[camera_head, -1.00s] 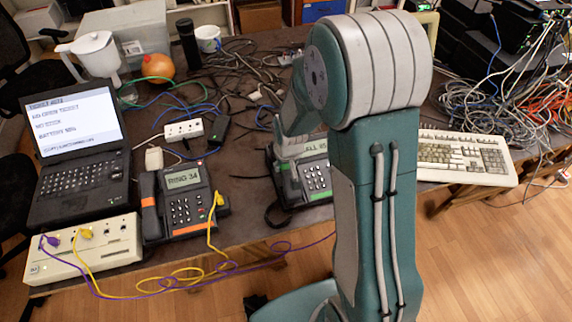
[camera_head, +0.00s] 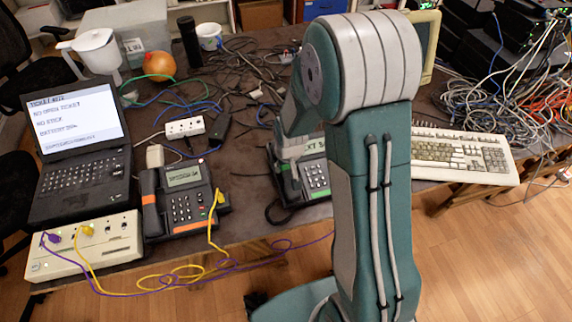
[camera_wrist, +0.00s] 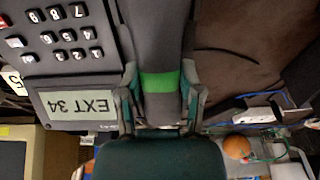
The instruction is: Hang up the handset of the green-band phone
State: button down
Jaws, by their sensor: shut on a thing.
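The green-band phone (camera_head: 315,178) stands on the dark table, partly hidden behind my arm. In the wrist view its body (camera_wrist: 65,70) is at the left, with keys and a lit display reading "EXT 34" upside down. Its dark handset (camera_wrist: 160,35) has a green band (camera_wrist: 160,82) and lies lengthwise along the phone's side. My gripper (camera_wrist: 160,100) is shut on the handset, with a finger on each side at the band. I cannot tell whether the handset is seated in its cradle or just above it.
An orange-band phone (camera_head: 185,205) stands to the left, beside a laptop (camera_head: 80,135) and a beige box (camera_head: 85,245). A power strip (camera_head: 185,128) and loose cables lie behind. A keyboard (camera_head: 460,155) is at the right. Yellow and purple cables hang over the front edge.

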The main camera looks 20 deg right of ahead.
jog(key=shift+c, duration=0.8)
grip_release()
jog(key=v, duration=1.1)
jog(key=shift+r, duration=0.4)
jog(key=s+r+t, duration=0.3)
jog(key=s+r, duration=1.2)
jog(key=s, duration=0.4)
jog(key=shift+r, duration=0.4)
